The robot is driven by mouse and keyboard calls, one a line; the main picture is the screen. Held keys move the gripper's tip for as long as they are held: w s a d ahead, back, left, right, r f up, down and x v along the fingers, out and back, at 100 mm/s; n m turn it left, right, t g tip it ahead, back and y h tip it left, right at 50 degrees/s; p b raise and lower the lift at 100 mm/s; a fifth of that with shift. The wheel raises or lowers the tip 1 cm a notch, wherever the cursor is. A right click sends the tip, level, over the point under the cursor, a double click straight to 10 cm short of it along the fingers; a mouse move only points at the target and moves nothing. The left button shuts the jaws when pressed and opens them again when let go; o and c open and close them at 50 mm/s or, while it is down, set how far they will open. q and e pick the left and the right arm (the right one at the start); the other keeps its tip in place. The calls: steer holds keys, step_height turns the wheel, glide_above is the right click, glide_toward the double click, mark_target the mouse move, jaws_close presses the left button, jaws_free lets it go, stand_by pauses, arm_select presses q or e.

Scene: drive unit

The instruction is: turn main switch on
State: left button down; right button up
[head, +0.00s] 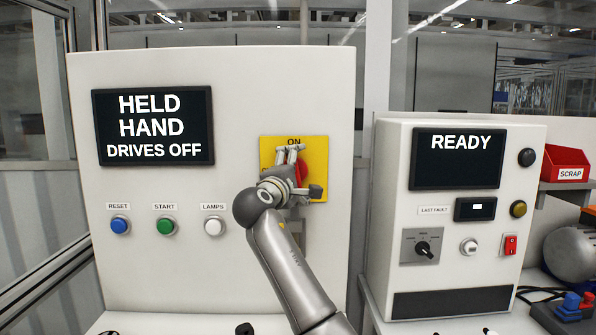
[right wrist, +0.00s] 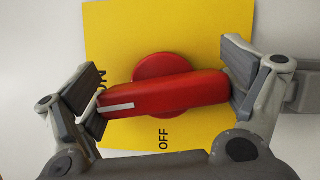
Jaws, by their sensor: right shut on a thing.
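The main switch is a red rotary handle (head: 302,172) on a yellow plate (head: 321,152) marked ON at the top, in the head view. In the right wrist view, the handle (right wrist: 170,93) lies nearly level across the picture, its white mark at the left end. OFF is printed on the plate (right wrist: 125,30) below the handle. The mark points away from OFF, close to the plate's ON direction. My right gripper (head: 300,168) is shut on the handle, one finger at each end, as the right wrist view (right wrist: 164,92) also shows. My left gripper is not in view.
A left display (head: 153,126) reads HELD HAND DRIVES OFF. Below it are blue (head: 120,225), green (head: 166,227) and white (head: 214,226) buttons. A second cabinet (head: 392,200) at the right has a READY display (head: 458,158). A red SCRAP bin (head: 565,162) stands beyond it.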

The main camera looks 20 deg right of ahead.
steer(key=shift+f+m+g, duration=0.15)
steer(key=shift+m+g, duration=0.25)
steer(key=shift+m, duration=0.5)
steer(key=shift+y, duration=0.3)
steer(key=o, duration=0.7)
steer(key=shift+s+a, duration=0.1)
steer(key=shift+s, duration=0.05)
steer(key=v, duration=1.1)
steer(key=shift+s+a, duration=0.25)
steer(key=shift+s, duration=0.05)
